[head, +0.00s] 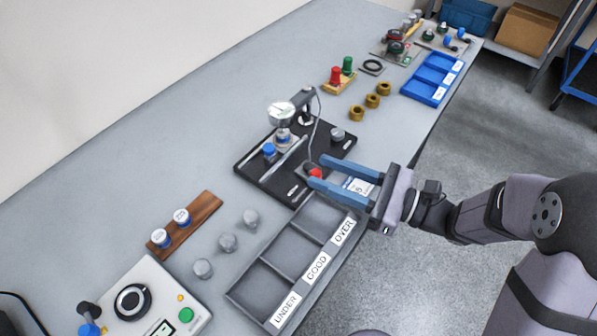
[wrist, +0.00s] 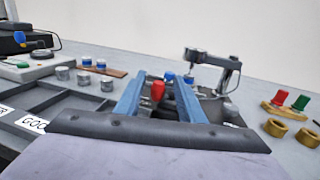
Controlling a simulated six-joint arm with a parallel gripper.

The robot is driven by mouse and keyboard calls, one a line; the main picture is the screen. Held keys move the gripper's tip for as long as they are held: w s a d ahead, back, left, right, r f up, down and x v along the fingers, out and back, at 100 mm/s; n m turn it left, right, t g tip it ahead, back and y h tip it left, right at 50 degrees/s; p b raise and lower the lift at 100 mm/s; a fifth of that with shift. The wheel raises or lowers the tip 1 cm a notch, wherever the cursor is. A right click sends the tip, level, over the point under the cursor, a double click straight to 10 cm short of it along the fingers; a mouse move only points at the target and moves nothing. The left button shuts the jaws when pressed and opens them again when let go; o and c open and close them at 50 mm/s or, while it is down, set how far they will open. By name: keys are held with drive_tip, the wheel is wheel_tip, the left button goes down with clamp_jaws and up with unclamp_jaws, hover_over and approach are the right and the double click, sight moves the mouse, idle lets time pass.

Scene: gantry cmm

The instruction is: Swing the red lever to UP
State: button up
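The red lever knob (head: 315,173) is at the front right edge of a black gauge fixture plate (head: 331,151). In the wrist view the red knob (wrist: 158,90) stands between my two blue fingers, with a gap to each. My gripper (head: 319,170) comes in from the right, open, with its fingertips on either side of the knob; it also shows in the wrist view (wrist: 161,80). The lever's arm and pivot are mostly hidden, and no UP mark is readable. A white label (head: 360,187) lies partly behind the fingers.
A dial gauge (head: 281,115) on a stand rises from the plate, beside a blue-topped part (head: 269,150). A grey sorting tray (head: 238,293) marked UNDER, GOOD, OVER is close by. Brass rings (head: 371,101) and a blue tray (head: 410,92) are further back. The bench edge is beneath my gripper.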

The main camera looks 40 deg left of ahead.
drive_tip(key=shift+d+f+m+t, duration=0.3)
drive_tip(key=shift+f+m+t, duration=0.1)
drive_tip(key=shift+a, duration=0.1)
drive_tip(key=shift+s+a+p, duration=0.15)
drive_tip(key=shift+s+a, duration=0.05)
drive_tip(key=shift+a, duration=1)
drive_tip(key=shift+s+a+p, duration=0.1)
drive_tip(key=shift+s+a, duration=0.1)
drive_tip(key=shift+a, duration=0.95)
drive_tip(key=shift+s+a+p, duration=0.15)
drive_tip(key=shift+s+a, duration=0.05)
drive_tip(key=shift+a, duration=1)
clamp_jaws()
